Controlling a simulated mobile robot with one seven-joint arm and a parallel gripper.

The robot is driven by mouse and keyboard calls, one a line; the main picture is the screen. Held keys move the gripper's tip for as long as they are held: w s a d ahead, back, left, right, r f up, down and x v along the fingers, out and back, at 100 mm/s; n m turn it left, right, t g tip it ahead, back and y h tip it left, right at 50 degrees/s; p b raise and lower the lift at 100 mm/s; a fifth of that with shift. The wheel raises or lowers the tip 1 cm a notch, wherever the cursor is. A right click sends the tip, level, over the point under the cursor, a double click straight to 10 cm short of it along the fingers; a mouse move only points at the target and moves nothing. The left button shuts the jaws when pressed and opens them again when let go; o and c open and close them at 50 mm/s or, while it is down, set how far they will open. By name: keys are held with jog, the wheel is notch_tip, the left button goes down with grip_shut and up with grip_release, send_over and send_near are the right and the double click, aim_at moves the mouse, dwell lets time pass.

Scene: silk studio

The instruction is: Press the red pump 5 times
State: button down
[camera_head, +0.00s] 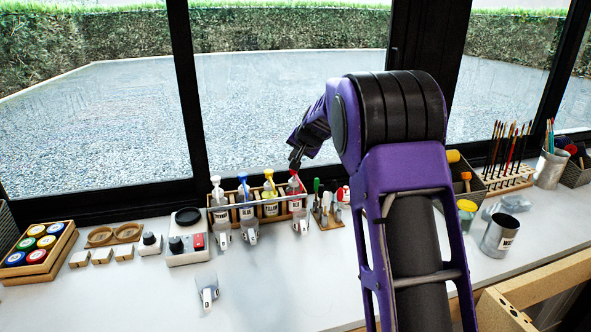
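The red pump (294,186) tops a bottle at the right end of a wooden rack (236,222) by the window. White, blue and yellow pump bottles stand to its left in the same rack. My gripper (295,165) is directly above the red pump, pointing down, its tip at or very near the pump head. I cannot tell whether it touches. The fingers look close together but are too small to judge. Part of the red pump's head is hidden behind the gripper tip.
Clear cups (249,235) stand before the rack, and another (207,290) is nearer on the white table (270,290). A small tool stand (326,216) is close on the right. A scale (187,246) and tray of coloured jars (38,252) lie left. The front middle is clear.

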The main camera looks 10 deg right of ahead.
jog(key=shift+r, duration=0.15)
notch_tip(320, 180, up, 6)
jog(key=p, duration=0.4)
dwell(0.3)
dwell(2.4)
notch_tip(320, 180, down, 6)
jog(key=b, duration=0.5)
dwell(0.6)
dwell(1.8)
jog(key=shift+f+b, duration=0.4)
jog(key=shift+f, duration=0.05)
